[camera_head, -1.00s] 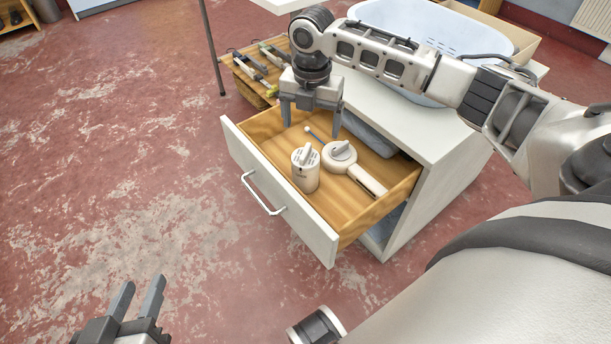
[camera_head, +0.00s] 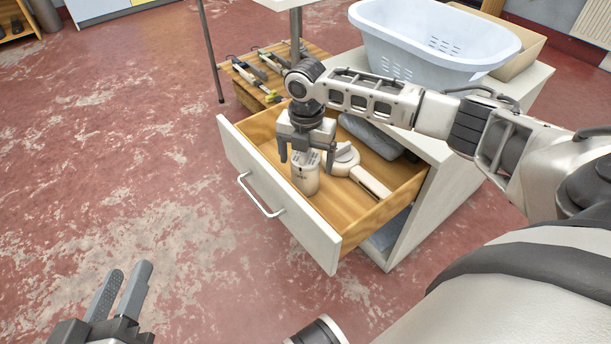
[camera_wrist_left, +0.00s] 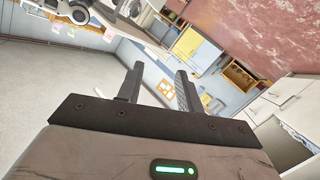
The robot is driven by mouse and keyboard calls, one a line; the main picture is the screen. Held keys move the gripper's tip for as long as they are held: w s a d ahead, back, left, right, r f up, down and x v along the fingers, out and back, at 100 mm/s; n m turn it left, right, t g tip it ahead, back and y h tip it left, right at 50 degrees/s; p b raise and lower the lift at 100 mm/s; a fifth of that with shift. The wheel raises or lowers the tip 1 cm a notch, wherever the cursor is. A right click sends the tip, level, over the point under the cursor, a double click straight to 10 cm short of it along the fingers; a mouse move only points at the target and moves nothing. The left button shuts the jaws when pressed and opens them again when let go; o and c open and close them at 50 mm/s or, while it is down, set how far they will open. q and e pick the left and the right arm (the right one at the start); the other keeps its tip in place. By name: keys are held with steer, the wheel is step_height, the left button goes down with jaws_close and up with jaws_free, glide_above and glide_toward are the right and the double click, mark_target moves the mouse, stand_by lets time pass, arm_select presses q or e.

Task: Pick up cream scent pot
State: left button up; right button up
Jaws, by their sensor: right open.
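The cream scent pot (camera_head: 305,181) stands upright in the open drawer, near its front panel. Its top is partly covered by my right gripper. My right gripper (camera_head: 306,160) points down over the pot, open, with one finger at each side of the pot's top. I cannot tell whether the fingers touch it. My left gripper (camera_head: 122,290) is at the lower left of the head view, open and empty, above the floor; its two fingers also show in the left wrist view (camera_wrist_left: 158,88).
The drawer (camera_head: 275,215) also holds a round cream item with a handle (camera_head: 368,180) just right of the pot and grey folded cloth (camera_head: 368,135) behind. A wooden crate with tools (camera_head: 262,70) is behind the drawer.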

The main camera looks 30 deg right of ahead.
steer(key=shift+c, duration=0.4)
steer(key=shift+r, duration=0.1)
steer(key=c, duration=1.3)
